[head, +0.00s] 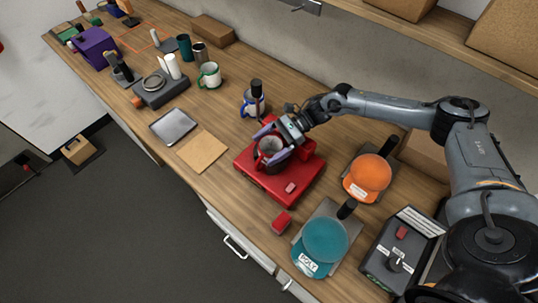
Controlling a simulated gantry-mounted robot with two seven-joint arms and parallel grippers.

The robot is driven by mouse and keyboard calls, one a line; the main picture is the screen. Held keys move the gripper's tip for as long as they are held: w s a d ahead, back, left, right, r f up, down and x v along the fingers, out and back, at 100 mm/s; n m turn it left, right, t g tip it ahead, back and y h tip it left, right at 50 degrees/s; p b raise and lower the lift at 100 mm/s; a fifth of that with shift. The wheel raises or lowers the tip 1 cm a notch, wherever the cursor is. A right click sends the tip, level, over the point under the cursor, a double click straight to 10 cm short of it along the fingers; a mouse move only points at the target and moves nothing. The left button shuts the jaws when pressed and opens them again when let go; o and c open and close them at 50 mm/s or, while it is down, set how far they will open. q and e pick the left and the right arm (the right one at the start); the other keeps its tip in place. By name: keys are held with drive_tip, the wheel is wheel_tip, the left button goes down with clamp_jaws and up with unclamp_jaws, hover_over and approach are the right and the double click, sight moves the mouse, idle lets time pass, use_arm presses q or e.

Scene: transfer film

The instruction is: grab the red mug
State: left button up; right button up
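The red mug (261,162) has a dark interior and stands on or just above a flat red base (268,185) near the middle of the bench. My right gripper (268,144) reaches in from the right with its purple fingers at the mug's upper part, one toward the far side and one toward the near side. The fingers are apart and overlap the mug in the picture. I cannot tell whether they press on it. My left gripper is not in view.
An orange-topped device (370,174) and a teal-topped device (325,240) stand to the right. A cardboard square (202,151) lies left, beside a grey tray (172,126).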

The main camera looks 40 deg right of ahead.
drive_tip(key=c, duration=1.2)
drive_tip(key=shift+r, duration=0.1)
drive_tip(key=shift+c, duration=1)
